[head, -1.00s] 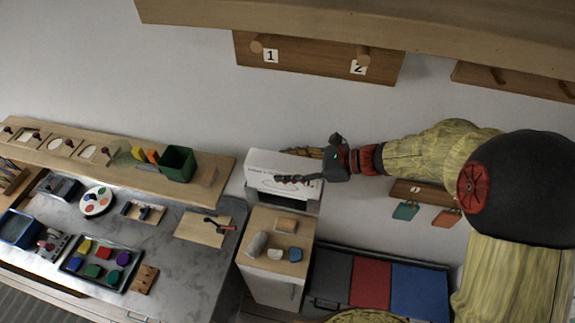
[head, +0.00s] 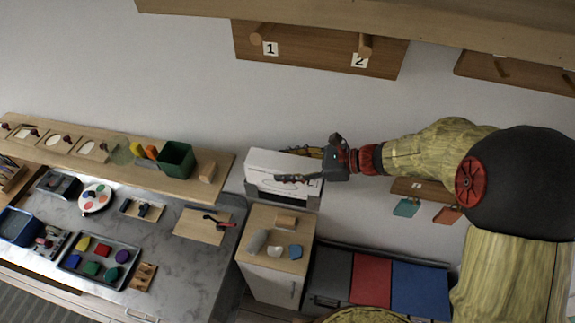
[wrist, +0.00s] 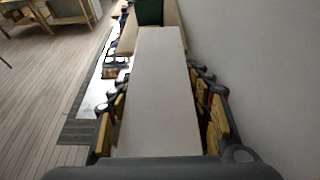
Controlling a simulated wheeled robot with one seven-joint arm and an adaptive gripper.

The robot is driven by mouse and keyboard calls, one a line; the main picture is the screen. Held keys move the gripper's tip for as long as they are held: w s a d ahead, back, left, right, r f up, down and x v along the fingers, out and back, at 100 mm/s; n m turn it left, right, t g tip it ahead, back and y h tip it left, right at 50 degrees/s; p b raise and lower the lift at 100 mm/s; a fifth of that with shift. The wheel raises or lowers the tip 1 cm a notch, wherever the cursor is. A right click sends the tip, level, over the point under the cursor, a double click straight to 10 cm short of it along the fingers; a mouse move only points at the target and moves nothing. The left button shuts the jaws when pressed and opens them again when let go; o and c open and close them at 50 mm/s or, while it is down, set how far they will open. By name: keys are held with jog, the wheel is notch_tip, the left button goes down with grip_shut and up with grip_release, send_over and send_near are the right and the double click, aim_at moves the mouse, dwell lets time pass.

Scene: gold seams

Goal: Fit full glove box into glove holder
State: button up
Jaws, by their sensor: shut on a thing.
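The white glove box (head: 280,162) is by the wall above the small cabinet, in the middle of the head view. My gripper (head: 300,165) is shut on it from the right, one finger on the wall side and one on the front side. In the wrist view the glove box (wrist: 158,90) runs lengthwise away from me between the yellow-padded fingers of my gripper (wrist: 160,110). A grey glove holder (head: 283,194) shows just under the box on the wall. The box's lower part appears within the holder's front edge, but I cannot tell how deep it sits.
The small cabinet (head: 258,274) below carries several small objects. A wooden shelf (head: 130,173) with a green bin (head: 176,160) lies to the left. A peg board (head: 315,55) hangs above. Grey, red and blue panels (head: 371,280) lie at the lower right.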

jog(key=shift+f, duration=0.15)
jog(key=shift+f+b, duration=0.85)
jog(key=shift+f, duration=0.35)
jog(key=shift+f, duration=0.15)
jog(key=o, duration=1.7)
jog(key=shift+c, duration=0.2)
jog(key=shift+f, duration=0.1)
jog(key=v, duration=1.2)
jog(key=shift+s, duration=0.1)
